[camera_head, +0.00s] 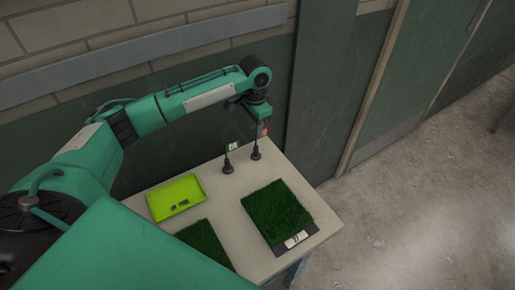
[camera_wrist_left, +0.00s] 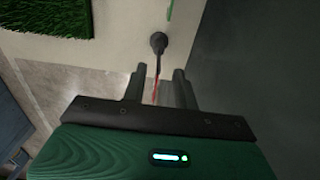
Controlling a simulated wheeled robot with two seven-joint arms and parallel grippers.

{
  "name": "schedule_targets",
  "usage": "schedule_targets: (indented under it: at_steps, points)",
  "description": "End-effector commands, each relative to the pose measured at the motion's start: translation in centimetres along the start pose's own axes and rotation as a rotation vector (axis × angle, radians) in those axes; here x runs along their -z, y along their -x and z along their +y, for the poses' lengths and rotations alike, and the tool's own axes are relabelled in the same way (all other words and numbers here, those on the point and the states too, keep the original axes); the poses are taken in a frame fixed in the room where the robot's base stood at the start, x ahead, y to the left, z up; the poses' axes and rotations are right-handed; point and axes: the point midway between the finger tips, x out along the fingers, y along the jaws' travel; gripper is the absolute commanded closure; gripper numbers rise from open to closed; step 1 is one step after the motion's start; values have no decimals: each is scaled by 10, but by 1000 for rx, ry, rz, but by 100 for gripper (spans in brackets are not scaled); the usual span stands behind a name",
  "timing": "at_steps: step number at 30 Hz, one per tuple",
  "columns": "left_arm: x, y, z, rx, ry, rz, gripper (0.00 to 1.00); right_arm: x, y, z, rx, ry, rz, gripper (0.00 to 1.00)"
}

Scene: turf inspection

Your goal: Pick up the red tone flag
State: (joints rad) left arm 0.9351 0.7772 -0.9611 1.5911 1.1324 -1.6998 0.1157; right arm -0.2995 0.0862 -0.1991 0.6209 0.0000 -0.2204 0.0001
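The red tone flag (camera_head: 263,130) stands upright on a dark round base at the back right of the table, with its red cloth partly hidden by my gripper. My left gripper (camera_head: 257,113) is above it, pointing down. In the left wrist view the flag's dark base (camera_wrist_left: 158,42) shows beyond the fingertips. Its thin pole and a strip of red (camera_wrist_left: 155,92) lie between the two fingers of the left gripper (camera_wrist_left: 159,78). The fingers are apart, with a gap on each side of the pole. My right gripper is out of view.
A green-and-white flag (camera_head: 232,147) on a similar base stands close by to the left. A lime tray (camera_head: 175,197) and two turf squares (camera_head: 277,209) (camera_head: 205,243) lie on the pale table (camera_head: 235,225). A wall runs behind the table.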

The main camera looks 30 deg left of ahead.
Motion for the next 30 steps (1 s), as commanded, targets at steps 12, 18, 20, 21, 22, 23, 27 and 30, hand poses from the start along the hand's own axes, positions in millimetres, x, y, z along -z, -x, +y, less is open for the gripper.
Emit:
schedule_targets:
  at_steps: [12, 18, 20, 21, 22, 23, 27, 30]
  points:
    - [7, -48, 1, -1, 0, 0, 71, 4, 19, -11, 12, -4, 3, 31]
    - [8, -52, 1, 0, 0, 1, 71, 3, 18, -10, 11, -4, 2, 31]
    - [8, -52, 1, 0, 0, 1, 71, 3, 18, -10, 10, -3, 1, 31]
    - [8, -52, 1, 0, 0, 1, 79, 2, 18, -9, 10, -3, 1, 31]
    - [8, -52, 1, 0, 0, 1, 85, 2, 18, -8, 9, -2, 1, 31]
    - [8, -52, 1, 0, 0, 1, 91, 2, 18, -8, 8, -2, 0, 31]
    - [7, -52, 1, 0, 0, 1, 100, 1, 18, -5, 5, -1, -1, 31]
    - [8, -52, 0, 0, 0, 1, 100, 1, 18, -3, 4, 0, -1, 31]
